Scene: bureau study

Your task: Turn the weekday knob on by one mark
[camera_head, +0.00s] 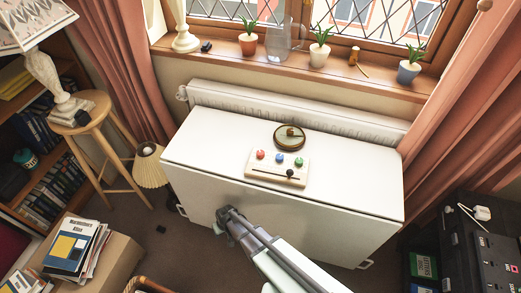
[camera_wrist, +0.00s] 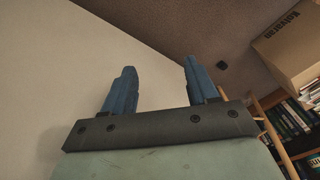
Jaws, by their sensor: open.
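A round, dark dial (camera_head: 290,142) with a brass-coloured rim and a small raised knob lies on the white table (camera_head: 215,150), towards its back edge. I take it to be the weekday knob; its marks are too small to read. My gripper (camera_head: 228,212) is by the table's front side, well apart from the dial. In the wrist view its two blue fingers (camera_wrist: 155,82) stand apart with nothing between them. The dial does not show in the wrist view.
A pale board (camera_head: 278,170) with red, blue and green knobs and a dark-knobbed slider lies just in front of the dial. A white radiator (camera_head: 290,108) runs behind the table. The table top is otherwise clear. A stool (camera_head: 90,110) stands left.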

